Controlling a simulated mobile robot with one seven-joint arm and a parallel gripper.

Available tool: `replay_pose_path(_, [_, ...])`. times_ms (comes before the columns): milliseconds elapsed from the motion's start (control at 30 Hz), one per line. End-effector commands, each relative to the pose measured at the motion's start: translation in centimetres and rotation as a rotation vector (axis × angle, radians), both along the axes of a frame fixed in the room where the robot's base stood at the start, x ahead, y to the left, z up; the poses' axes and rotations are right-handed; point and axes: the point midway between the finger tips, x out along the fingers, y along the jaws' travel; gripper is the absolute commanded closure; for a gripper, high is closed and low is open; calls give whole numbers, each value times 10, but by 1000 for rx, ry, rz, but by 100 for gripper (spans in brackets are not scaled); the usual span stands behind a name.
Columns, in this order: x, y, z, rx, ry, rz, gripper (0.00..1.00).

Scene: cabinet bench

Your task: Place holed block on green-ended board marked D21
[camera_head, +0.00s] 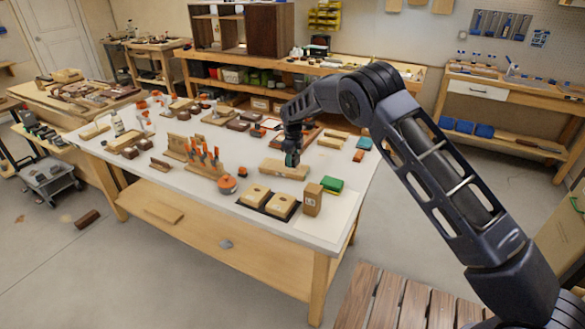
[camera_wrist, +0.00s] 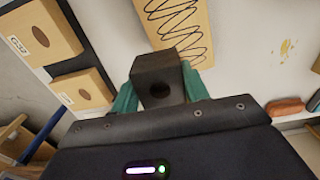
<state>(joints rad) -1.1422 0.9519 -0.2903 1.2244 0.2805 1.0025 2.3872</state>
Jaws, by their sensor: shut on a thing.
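My gripper (camera_wrist: 160,93) has teal fingers shut on a dark block with a round hole (camera_wrist: 158,72) in its face. A pale wooden board (camera_head: 284,169) lies just below and beside my gripper. In the wrist view a board with black looping lines (camera_wrist: 178,18) lies beyond the held block, its near end partly hidden by it. I cannot read D21 or see a green end on any board.
Two pale blocks with dark ovals (camera_head: 255,193) (camera_head: 282,205) sit on a dark mat. An upright wooden block (camera_head: 313,198) and a green object (camera_head: 332,184) stand at right. Orange-handled tools (camera_head: 206,158) stand left.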

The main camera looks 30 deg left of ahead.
Motion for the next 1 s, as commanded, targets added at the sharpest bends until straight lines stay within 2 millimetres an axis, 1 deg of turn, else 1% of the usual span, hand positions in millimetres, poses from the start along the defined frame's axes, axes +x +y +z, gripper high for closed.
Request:
replay_pose_path(167, [0, 0, -9, 0, 0, 0, 77])
replay_pose_path(400, [0, -1, -40, -1, 1, -1, 77])
replay_pose_path(467, [0, -1, -44, -1, 1, -1, 77])
replay_pose_path(867, [0, 0, -49, 0, 0, 0, 77])
replay_pose_path(900, [0, 0, -48, 0, 0, 0, 47])
replay_pose_path(967, [0, 0, -48, 0, 0, 0, 35])
replay_pose_path(1000, [0, 0, -48, 0, 0, 0, 33])
